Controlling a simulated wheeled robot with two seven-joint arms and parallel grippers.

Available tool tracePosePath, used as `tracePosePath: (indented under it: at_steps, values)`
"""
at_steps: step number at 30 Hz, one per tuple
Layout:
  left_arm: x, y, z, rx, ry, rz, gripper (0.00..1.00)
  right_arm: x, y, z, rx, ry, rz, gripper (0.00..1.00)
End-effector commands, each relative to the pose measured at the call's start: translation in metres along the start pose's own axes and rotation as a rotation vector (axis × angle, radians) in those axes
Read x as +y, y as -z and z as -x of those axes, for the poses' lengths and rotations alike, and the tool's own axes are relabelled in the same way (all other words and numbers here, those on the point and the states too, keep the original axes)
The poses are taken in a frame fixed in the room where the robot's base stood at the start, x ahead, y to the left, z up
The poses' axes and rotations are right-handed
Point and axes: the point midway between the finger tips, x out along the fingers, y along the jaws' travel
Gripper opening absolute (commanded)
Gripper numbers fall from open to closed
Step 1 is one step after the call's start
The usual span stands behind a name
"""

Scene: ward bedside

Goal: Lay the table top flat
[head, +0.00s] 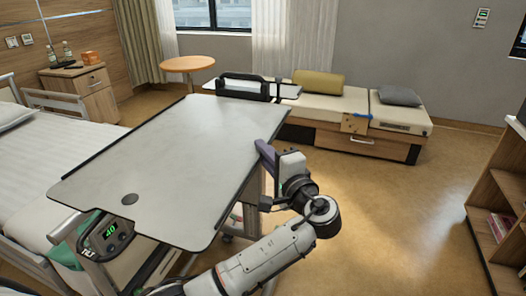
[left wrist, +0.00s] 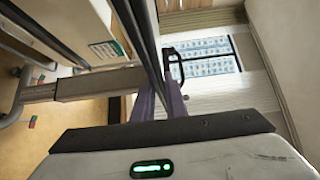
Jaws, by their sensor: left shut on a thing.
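The grey-white table top (head: 170,150) with dark edges stretches over the right side of the bed. It looks sloped rather than level, though I cannot judge the exact angle. A small green readout (head: 110,229) by its near left corner seems to show 40. My left gripper (head: 264,153) is at the right edge of the top, its purple fingers shut on that edge. In the left wrist view the fingers (left wrist: 160,104) close around the dark edge of the table top (left wrist: 143,40). My right gripper is not in view.
The bed (head: 50,140) stands close at the left. A bedside cabinet (head: 82,92), a round wooden table (head: 187,64) and a low daybed (head: 335,105) stand behind. A bookshelf (head: 500,190) is at the right; the floor between is clear.

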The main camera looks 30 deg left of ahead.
Motion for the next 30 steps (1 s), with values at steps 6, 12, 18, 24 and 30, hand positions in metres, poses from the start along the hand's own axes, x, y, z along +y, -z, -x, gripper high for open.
tracePosePath:
  at_steps: [6,12,18,24,30]
  values:
    - [-0.0123,0.0020,-0.0007,0.005,0.010,0.018,0.00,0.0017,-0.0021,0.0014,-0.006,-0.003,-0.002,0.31]
    - [-0.0129,0.0018,-0.0008,0.005,0.011,0.019,0.00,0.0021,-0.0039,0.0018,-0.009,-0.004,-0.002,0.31]
    - [-0.0109,0.0015,-0.0008,0.004,0.008,0.017,0.25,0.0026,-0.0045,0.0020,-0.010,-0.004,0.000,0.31]
    - [-0.0086,0.0010,-0.0006,0.003,0.005,0.015,0.25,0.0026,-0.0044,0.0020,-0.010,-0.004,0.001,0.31]
    - [-0.0067,0.0008,-0.0001,0.002,0.002,0.013,0.25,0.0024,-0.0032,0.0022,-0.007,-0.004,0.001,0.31]
